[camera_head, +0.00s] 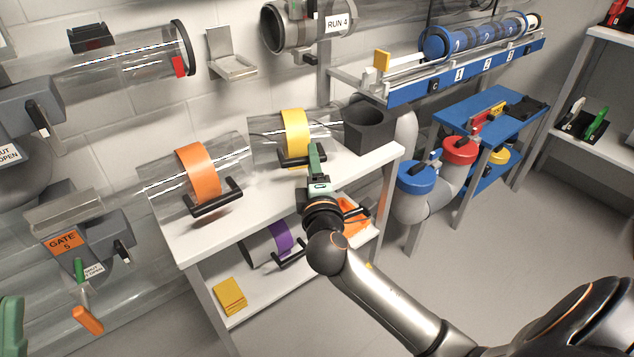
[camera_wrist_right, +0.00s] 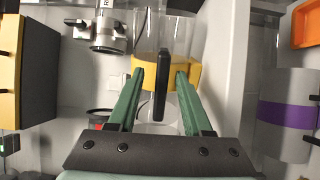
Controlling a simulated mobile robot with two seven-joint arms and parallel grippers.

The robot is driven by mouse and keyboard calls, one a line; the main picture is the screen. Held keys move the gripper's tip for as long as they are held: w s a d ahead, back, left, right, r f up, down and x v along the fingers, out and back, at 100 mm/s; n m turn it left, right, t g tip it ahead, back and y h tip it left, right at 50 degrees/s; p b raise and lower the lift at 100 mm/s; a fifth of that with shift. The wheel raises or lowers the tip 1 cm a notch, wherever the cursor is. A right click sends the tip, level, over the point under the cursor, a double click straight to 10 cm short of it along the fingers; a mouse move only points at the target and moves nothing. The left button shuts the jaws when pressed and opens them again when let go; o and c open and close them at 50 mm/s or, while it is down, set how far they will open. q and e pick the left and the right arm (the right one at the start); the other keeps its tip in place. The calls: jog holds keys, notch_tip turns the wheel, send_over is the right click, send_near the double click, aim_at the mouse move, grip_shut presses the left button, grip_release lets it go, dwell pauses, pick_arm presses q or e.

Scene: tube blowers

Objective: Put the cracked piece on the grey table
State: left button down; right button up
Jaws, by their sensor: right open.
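A clear tube with a yellow band (camera_head: 295,132) and a black handle lies on the pale grey-white table (camera_head: 225,228). Thin dark lines like cracks show on its clear wall. My right gripper (camera_head: 316,160) is at its handle. In the right wrist view the open green fingers (camera_wrist_right: 157,95) stand on either side of the black handle (camera_wrist_right: 161,87), with the yellow band (camera_wrist_right: 185,75) behind; I cannot tell whether they touch it. A tube with an orange band (camera_head: 198,172) lies to the left, without visible cracks. A green piece at the lower left edge may be my left gripper (camera_head: 12,325).
A dark grey open box (camera_head: 370,127) stands at the table's right end. The lower shelf holds a purple-banded tube (camera_head: 281,238), an orange tray (camera_head: 355,217) and a yellow block (camera_head: 230,296). A blue table (camera_head: 478,112) stands at the right. Gate 5 (camera_head: 65,242) is at the left.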

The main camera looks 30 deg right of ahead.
jog(key=p+v, duration=0.1)
jog(key=v, duration=0.9)
jog(key=s+a+r+n+t+y, duration=0.1)
jog(key=s+a+r+t+y, duration=0.15)
jog(key=a+y, duration=0.4)
jog(key=s+a+r+t+y, duration=0.1)
jog(key=a+r+y, duration=0.2)
jog(key=a+y, duration=0.35)
jog(key=s+r+m+t+y, duration=0.2)
jog(key=s+r+y, duration=0.7)
jog(key=r+y, duration=0.1)
jog(key=shift+s+a+r, duration=0.2)
jog(key=shift+s+r, duration=0.05)
jog(key=shift+r, duration=0.5)
